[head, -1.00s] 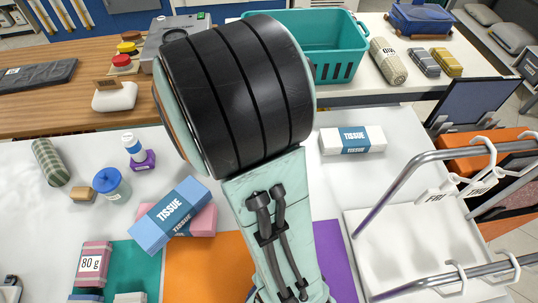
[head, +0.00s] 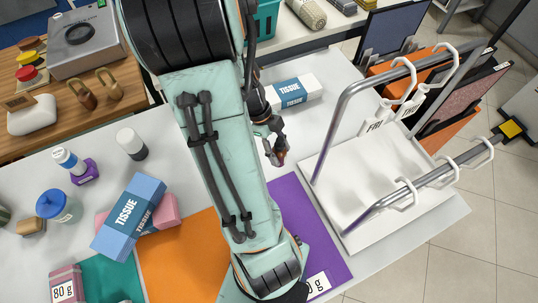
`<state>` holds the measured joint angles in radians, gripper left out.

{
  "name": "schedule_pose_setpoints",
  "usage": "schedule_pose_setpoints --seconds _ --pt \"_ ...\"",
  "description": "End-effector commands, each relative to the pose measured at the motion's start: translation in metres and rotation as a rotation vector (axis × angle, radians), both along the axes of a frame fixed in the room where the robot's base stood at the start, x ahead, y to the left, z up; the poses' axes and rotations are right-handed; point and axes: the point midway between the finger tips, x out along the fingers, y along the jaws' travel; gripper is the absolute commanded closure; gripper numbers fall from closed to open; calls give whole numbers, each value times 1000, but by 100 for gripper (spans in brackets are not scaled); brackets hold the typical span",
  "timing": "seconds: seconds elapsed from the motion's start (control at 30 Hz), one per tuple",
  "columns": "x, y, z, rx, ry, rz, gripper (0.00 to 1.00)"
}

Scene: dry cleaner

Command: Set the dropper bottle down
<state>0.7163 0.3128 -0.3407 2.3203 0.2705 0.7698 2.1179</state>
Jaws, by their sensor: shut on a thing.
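My gripper (head: 276,155) is right of my arm's pale green link, over the white table near the purple mat (head: 312,228). It is shut on a small dark reddish-brown thing, which I take to be the dropper bottle (head: 279,158). The jaws hide most of it, and its cap does not show clearly. I cannot tell whether it touches the table or how upright it is.
A white tissue box (head: 293,92) stands behind my gripper. A white tray with a metal rail rack (head: 345,125) is close on the right. Blue and pink tissue boxes (head: 128,217), an orange mat (head: 185,255) and several bottles lie left of my arm.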

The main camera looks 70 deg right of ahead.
Motion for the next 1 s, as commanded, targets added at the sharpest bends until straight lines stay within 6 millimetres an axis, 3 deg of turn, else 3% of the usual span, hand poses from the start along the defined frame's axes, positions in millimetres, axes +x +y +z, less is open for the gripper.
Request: schedule_pose_setpoints --seconds 0.3,0.63,0.73,1.0 --pt "-1 1 -53 5 3 0 100" --pt "0 0 -99 3 3 2 100" --pt "0 0 -108 1 0 2 100" --pt "0 0 -108 -1 -2 2 100"
